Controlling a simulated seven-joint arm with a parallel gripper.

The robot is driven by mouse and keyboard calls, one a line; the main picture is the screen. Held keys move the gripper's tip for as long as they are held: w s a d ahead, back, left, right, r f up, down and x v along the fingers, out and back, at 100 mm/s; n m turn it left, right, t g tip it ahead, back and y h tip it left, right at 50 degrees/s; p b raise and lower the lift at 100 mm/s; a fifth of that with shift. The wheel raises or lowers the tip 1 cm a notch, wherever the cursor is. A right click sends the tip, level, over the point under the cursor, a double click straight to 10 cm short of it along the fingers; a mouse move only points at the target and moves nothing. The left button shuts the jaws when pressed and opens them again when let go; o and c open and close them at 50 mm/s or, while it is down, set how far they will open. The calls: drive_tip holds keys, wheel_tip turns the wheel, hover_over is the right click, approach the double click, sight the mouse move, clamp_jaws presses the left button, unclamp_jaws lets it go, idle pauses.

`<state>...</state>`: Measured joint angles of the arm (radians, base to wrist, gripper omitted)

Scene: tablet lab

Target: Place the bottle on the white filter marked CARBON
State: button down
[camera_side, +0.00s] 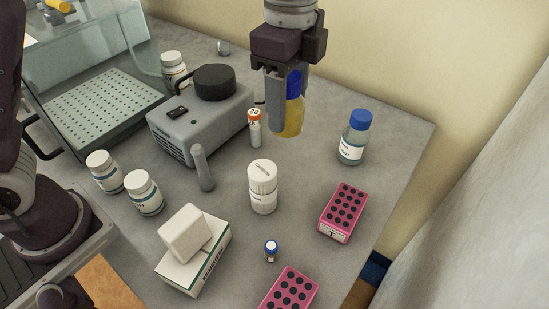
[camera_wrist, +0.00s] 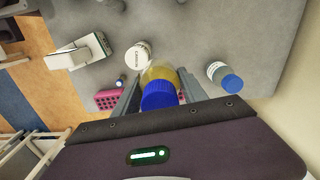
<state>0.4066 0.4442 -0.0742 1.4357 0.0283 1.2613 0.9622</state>
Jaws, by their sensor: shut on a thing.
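My gripper (camera_side: 284,98) is shut on a bottle (camera_side: 291,119) with yellow liquid and a blue cap, held upright above the table. In the wrist view the bottle (camera_wrist: 160,89) sits between the fingers, seen from above. The white filter (camera_side: 262,187), a short cylinder with small print on its top, stands on the table in front of the held bottle. It also shows in the wrist view (camera_wrist: 138,54), just beyond the bottle. Its print is too small to read surely. The bottle and filter are apart.
A clear bottle with a blue cap (camera_side: 353,138) stands at the right. Pink racks (camera_side: 343,212) lie at the front right. An orange-capped vial (camera_side: 255,128) and a grey device (camera_side: 200,123) stand to the left. White boxes (camera_side: 195,263) and a small vial (camera_side: 271,251) are in front.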

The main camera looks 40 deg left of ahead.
drive_tip(key=s+a+r, duration=0.1)
drive_tip(key=s+r, duration=0.2)
drive_tip(key=s, duration=0.2)
hover_over(262, 169)
wheel_tip(262, 169, down, 9)
drive_tip(key=shift+f, duration=0.15)
drive_tip(key=c, duration=0.6)
unclamp_jaws()
drive_tip(key=shift+f, duration=0.15)
